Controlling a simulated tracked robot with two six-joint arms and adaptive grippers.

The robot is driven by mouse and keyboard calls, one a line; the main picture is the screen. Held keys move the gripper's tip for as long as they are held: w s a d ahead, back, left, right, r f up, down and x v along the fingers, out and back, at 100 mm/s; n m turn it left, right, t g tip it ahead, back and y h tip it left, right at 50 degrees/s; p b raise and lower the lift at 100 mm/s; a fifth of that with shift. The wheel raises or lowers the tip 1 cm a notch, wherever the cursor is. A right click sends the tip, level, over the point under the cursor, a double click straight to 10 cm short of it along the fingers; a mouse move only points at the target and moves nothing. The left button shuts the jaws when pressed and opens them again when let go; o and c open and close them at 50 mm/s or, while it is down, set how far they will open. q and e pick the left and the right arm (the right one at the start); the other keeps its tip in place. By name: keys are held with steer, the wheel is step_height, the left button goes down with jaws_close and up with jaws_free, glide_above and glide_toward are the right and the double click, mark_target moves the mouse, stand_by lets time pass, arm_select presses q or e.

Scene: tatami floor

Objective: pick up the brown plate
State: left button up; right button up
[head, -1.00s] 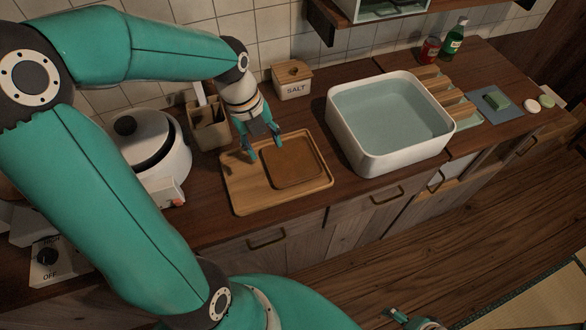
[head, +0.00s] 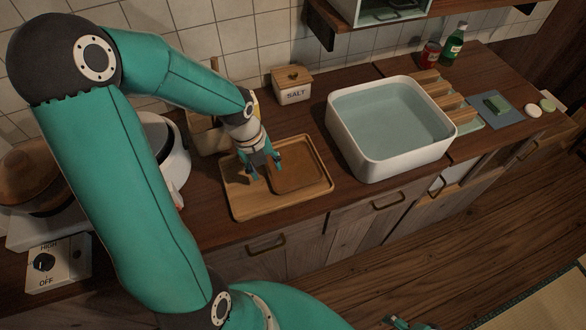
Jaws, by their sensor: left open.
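The brown plate (head: 299,172) is a flat, square, rounded-corner plate lying in the right part of a light wooden tray (head: 245,204) on the counter. My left gripper (head: 263,176) is open and points down over the tray, at the left edge of the plate. Its fingers hide part of that edge, and I cannot tell whether they touch the plate. Part of my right gripper (head: 398,322) shows at the bottom edge, low in front of the cabinets, and its jaws are too small and cut off to read.
A white basin of water (head: 345,139) stands right of the tray. A salt box (head: 292,90) is behind it, a utensil holder (head: 205,138) behind left, and a rice cooker (head: 177,165) left, partly hidden by my arm. Bottles and a sponge are at far right.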

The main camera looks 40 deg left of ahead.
mark_target(273, 179)
arm_select(q)
steer(key=f, duration=0.1)
steer(key=w+f, duration=0.1)
steer(key=f, duration=0.3)
steer(key=shift+w+d, duration=0.15)
steer(key=shift+w, duration=0.1)
steer(key=shift+r, duration=0.1)
steer(key=shift+s, duration=0.1)
jaws_close()
steer(key=shift+d, duration=0.1)
